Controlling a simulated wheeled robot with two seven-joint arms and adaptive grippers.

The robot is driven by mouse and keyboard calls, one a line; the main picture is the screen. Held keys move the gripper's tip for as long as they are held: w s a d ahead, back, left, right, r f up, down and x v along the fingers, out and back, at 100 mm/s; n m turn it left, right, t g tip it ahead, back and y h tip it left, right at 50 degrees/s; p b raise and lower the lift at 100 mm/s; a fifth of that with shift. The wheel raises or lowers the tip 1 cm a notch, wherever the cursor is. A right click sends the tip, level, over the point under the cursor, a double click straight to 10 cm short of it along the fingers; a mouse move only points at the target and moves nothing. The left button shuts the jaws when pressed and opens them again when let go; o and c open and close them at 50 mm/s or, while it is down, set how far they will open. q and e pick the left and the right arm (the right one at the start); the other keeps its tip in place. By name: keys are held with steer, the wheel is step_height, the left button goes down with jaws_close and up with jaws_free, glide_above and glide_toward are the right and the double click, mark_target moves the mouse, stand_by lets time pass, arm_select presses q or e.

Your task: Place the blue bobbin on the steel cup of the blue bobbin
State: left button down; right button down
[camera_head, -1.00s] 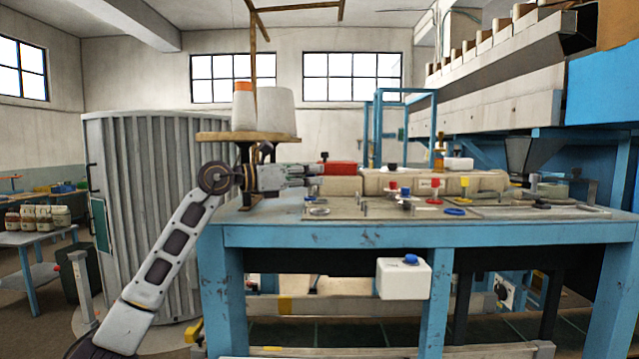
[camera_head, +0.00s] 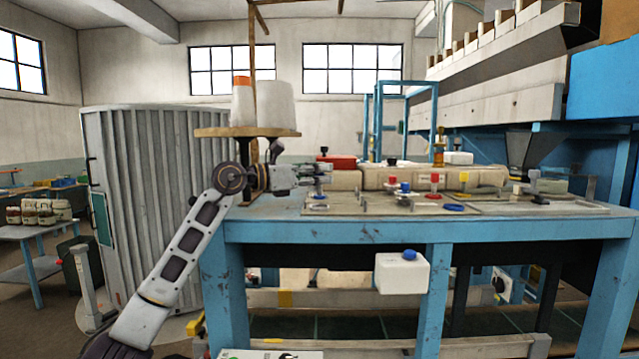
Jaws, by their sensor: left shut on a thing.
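My left gripper (camera_head: 320,173) is above the left end of the blue workbench (camera_head: 330,232), with its fingers pointing right. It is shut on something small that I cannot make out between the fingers. A small blue bobbin-like piece (camera_head: 405,187) stands on the bench-top plate to the right of the gripper, apart from it, beside a red-topped one (camera_head: 392,181). A flat blue ring (camera_head: 453,207) lies nearer the front edge. I cannot pick out which steel cup belongs to the blue bobbin. My right gripper is not in view.
Red (camera_head: 435,179) and yellow (camera_head: 464,178) pieces stand farther right. A long pale sewn sack (camera_head: 345,180) lies behind the plate. A round wooden stand (camera_head: 215,132) with large thread cones rises behind my left arm. A white box with a blue button (camera_head: 403,273) hangs at the bench front.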

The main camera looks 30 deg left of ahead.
arm_select(q)
steer(key=shift+a+f, duration=0.1)
steer(key=shift+f, duration=1.2)
steer(key=shift+f, duration=0.15)
steer(key=c, duration=1.3)
jaws_free()
